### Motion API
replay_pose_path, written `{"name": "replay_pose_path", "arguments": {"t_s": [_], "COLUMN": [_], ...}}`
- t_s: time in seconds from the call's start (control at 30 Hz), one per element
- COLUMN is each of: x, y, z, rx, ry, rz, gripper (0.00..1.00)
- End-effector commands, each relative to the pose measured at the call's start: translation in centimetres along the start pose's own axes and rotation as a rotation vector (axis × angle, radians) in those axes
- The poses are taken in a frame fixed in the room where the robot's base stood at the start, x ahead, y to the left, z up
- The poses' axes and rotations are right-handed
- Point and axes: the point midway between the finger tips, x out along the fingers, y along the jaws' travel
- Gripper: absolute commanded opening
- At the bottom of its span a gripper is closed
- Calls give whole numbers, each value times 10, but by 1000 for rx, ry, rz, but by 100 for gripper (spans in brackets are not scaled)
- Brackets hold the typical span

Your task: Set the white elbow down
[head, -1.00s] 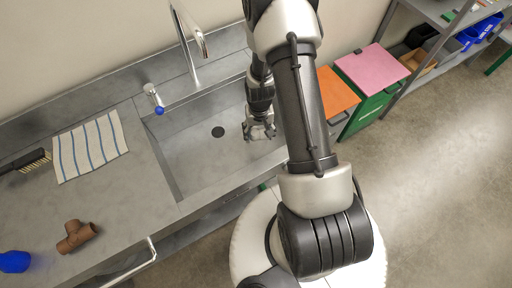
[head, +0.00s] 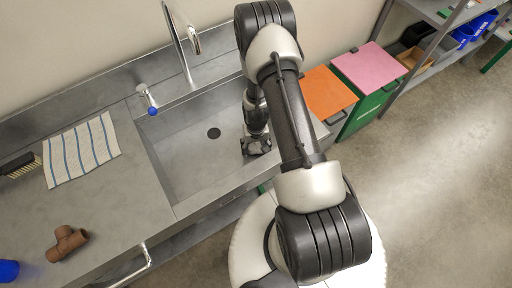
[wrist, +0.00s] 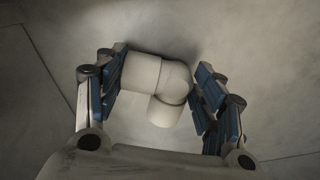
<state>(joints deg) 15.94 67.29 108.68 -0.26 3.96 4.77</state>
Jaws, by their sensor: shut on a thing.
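The white elbow (wrist: 168,84) shows in the wrist view between the two blue-padded fingers of my gripper (wrist: 158,88). The fingers are shut on it, one at each side, and its short leg points toward the bottom of the picture. In the head view my gripper (head: 257,147) is pointed down at the right end of the sink basin (head: 186,158). The elbow cannot be made out there. Grey metal lies behind the elbow in the wrist view; I cannot tell whether the elbow touches it.
The basin's left part, around the drain (head: 214,133), is clear. A faucet (head: 180,45) stands behind it. On the counter to the left are a striped cloth (head: 82,150), a brown tee (head: 67,243), a brush (head: 20,165) and a blue object (head: 8,270). Orange (head: 328,92) and pink (head: 368,66) lidded bins stand right.

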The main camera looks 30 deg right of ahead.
Motion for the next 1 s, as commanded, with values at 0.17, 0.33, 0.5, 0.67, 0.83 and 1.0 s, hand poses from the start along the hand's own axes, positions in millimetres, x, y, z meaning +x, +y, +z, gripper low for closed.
{"name": "replay_pose_path", "arguments": {"t_s": [0.17, 0.33, 0.5, 0.67, 0.83, 1.0], "x": [5, 3, 3, 3, 1, -21], "y": [0, 0, 0, 0, 0, 0], "z": [0, 0, 0, 0, 0, -1], "rx": [0, 0, 0, 0, 0, 0], "ry": [-1, -1, -1, -1, -1, 2], "rz": [0, 0, 0, 0, 0, 0], "gripper": [63, 75, 83, 83, 83, 83]}}
